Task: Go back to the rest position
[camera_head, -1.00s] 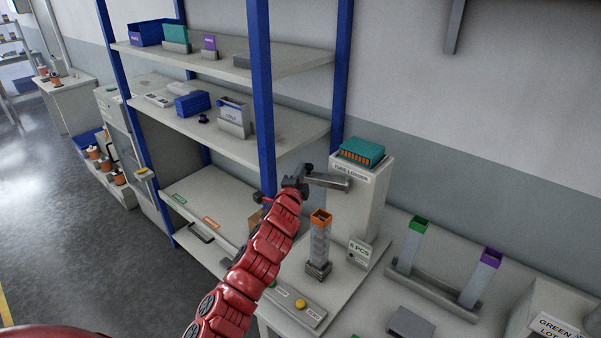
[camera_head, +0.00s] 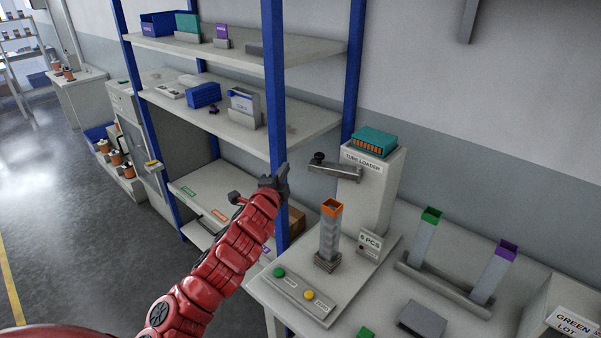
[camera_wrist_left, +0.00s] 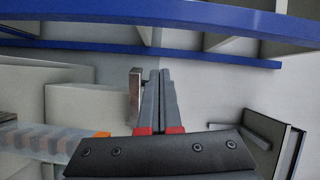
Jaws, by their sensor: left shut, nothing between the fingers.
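My left gripper (camera_head: 282,180) is at the end of the red arm, in front of the blue shelf post and to the left of the tube loader (camera_head: 375,185). In the left wrist view its two grey fingers (camera_wrist_left: 160,95) are together, with nothing between them. It touches nothing that I can make out. The loader is a white box with a teal block (camera_head: 374,142) on top and a grey lever (camera_head: 337,168) on its left side. A clear tube with an orange top (camera_head: 330,232) stands upright in front of the loader. My right gripper is not in view.
The blue-posted shelf (camera_head: 240,112) holds bins and boxes close behind my left arm. Tubes with green (camera_head: 424,237) and purple (camera_head: 493,272) tops lean in a grey rack at the right. A button panel (camera_head: 300,293) lies at the bench's front. Open floor (camera_head: 60,230) is at the left.

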